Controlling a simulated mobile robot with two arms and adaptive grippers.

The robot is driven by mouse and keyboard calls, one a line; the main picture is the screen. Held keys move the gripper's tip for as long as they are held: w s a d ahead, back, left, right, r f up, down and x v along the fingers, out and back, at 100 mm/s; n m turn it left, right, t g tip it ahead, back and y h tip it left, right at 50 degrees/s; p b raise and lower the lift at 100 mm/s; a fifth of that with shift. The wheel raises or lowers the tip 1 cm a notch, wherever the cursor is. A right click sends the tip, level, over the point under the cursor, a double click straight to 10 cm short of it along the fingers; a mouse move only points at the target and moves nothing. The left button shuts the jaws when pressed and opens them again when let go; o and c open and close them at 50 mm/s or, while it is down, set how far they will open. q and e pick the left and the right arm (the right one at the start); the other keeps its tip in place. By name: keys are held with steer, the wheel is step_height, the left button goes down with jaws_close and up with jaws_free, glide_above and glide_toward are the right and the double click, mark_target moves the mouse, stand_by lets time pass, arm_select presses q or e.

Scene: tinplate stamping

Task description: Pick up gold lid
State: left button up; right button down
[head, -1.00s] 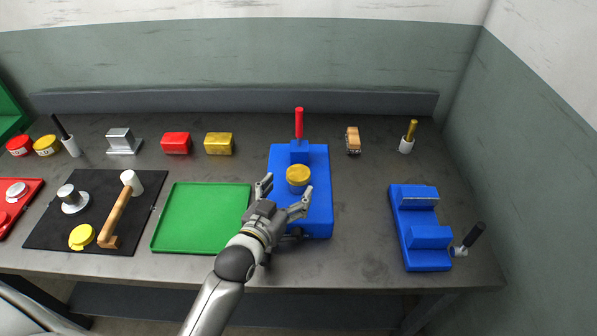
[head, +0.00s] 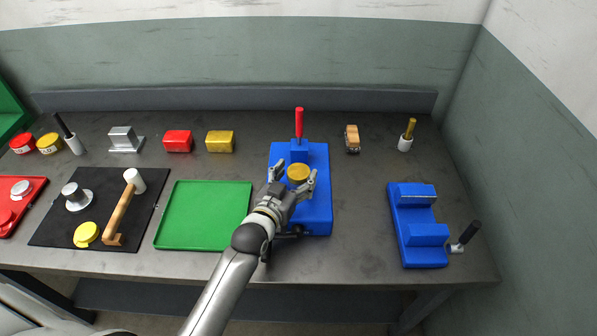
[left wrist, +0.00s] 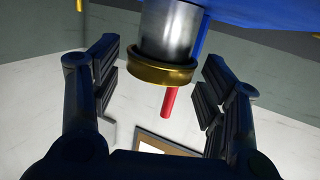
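The gold lid (head: 298,172) sits on top of a grey metal cylinder on the blue press (head: 317,213). In the left wrist view the gold lid (left wrist: 161,77) shows as a gold rim around the end of the metal cylinder (left wrist: 168,35). My left gripper (head: 295,174) is open, with one finger on each side of the lid. In the left wrist view a gap shows between each finger pad and the lid. My right gripper is not in view.
The press's red handle (head: 299,122) stands behind the lid. A green tray (head: 205,215) lies to the left, beside a black mat (head: 60,236) with a mallet (head: 119,210) and a yellow piece (head: 86,233). A blue fixture (head: 424,256) stands at right; bare table lies between.

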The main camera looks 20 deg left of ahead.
arm_select(q)
steer(key=c, duration=0.4)
steer(key=shift+c, duration=0.2)
steer(key=shift+r, duration=0.15)
